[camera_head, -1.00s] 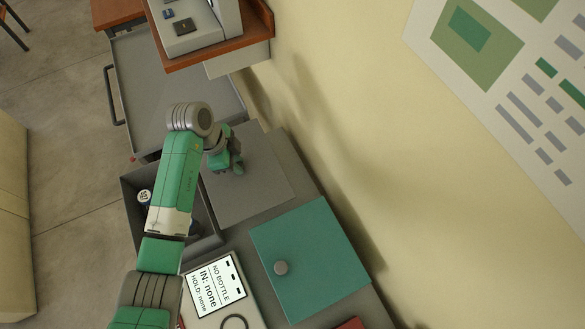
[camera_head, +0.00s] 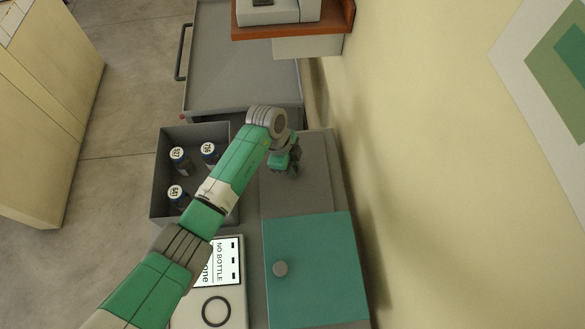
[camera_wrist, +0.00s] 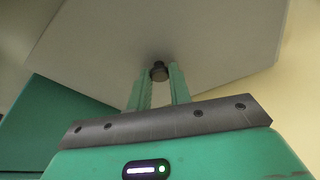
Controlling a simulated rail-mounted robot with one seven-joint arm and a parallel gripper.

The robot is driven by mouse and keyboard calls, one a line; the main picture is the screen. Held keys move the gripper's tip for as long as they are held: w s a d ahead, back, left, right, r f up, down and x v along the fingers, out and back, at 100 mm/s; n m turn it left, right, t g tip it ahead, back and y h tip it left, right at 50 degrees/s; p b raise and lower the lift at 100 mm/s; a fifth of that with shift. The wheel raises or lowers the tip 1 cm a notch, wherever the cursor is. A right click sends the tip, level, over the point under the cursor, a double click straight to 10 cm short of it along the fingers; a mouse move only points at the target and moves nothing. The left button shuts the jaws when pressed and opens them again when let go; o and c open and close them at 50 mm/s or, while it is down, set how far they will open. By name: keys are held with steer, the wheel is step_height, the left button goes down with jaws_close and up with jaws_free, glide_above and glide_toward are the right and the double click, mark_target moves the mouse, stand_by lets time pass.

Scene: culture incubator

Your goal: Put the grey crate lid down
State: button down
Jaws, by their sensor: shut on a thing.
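The grey crate lid (camera_head: 306,197) is a flat square plate to the right of the open dark grey crate (camera_head: 157,190). In the wrist view the lid (camera_wrist: 220,35) fills the upper middle, with its dark round knob (camera_wrist: 158,72) between my fingertips. My gripper (camera_head: 290,166) is shut on that knob, over the lid's upper part in the head view. The gripper and wrist hide the knob in the head view. I cannot tell whether the lid touches the surface below it. The crate stands uncovered, with bottles (camera_head: 208,152) inside; my arm hides part of it.
A teal lid or panel (camera_head: 325,260) with a grey knob lies just below the grey lid. A device with a "NO BOTTLE" screen (camera_head: 228,262) is left of it. A grey tray cart (camera_head: 240,50) stands above. The wall (camera_head: 420,180) runs close along the right.

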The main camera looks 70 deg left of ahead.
steer(key=shift+f, duration=0.95)
steer(key=shift+f, duration=0.2)
steer(key=c, duration=1.3)
jaws_free()
steer(key=shift+r, duration=0.15)
steer(key=p+v, duration=0.1)
steer(key=v, duration=1.1)
steer(key=shift+p, duration=0.3)
steer(key=shift+r, duration=0.1)
